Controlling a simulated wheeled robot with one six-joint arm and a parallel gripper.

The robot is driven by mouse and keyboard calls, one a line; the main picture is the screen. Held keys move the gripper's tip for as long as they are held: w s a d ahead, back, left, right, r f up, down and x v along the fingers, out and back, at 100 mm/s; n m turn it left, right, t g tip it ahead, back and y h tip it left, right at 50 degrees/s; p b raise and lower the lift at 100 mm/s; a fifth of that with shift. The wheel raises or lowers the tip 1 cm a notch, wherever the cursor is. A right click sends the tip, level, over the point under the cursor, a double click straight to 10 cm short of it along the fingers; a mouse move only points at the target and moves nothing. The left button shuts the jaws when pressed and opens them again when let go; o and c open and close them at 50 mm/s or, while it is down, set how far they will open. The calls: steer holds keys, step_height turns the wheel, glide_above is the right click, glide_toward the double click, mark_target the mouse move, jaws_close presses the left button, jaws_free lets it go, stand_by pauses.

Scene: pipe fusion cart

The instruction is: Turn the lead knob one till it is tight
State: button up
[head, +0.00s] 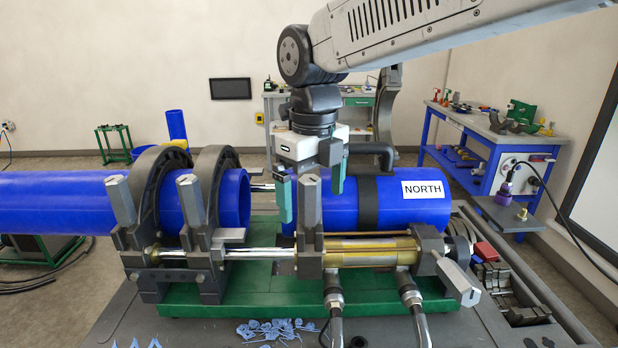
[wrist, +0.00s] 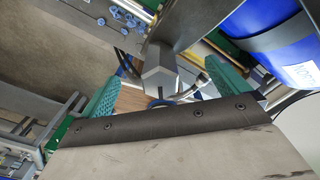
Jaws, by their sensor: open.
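My gripper (head: 311,188) is open, pointing down, with its two green fingers apart. A tall grey faceted knob (head: 309,212) on the clamp just left of the NORTH pipe stands upright between the fingers in the head view. The wrist view shows a grey knob (wrist: 160,72) between and beyond the green fingers (wrist: 162,88), with gaps on both sides. No grip on it is visible. Similar grey knobs stand on the left clamps (head: 119,200) and (head: 191,203), and one tilts at the cart's right end (head: 459,279). No label shows which is lead knob one.
Another blue pipe (head: 80,198) runs through the left clamps. Blue shavings (head: 275,330) lie in front of the green base (head: 240,297). Hydraulic hoses hang below the cylinder.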

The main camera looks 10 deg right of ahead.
steer(key=shift+r, duration=3)
steer(key=shift+w, duration=0.2)
steer(key=c, duration=0.9)
steer(key=n, duration=0.6)
steer(key=shift+w+r+n, duration=0.2)
steer(key=shift+r+n, duration=0.1)
steer(key=shift+r, duration=0.05)
steer(key=shift+c, duration=0.5)
steer(key=n, duration=0.6)
steer(key=shift+w+a+r+n, duration=0.1)
steer(key=shift+w+r+n, duration=0.1)
steer(key=shift+n, duration=0.1)
steer(key=n, duration=0.4)
steer(key=shift+r, duration=0.1)
steer(key=n, duration=0.4)
steer(key=shift+n, duration=0.4)
steer(key=shift+a+f, duration=0.1)
steer(key=shift+f, duration=2.85)
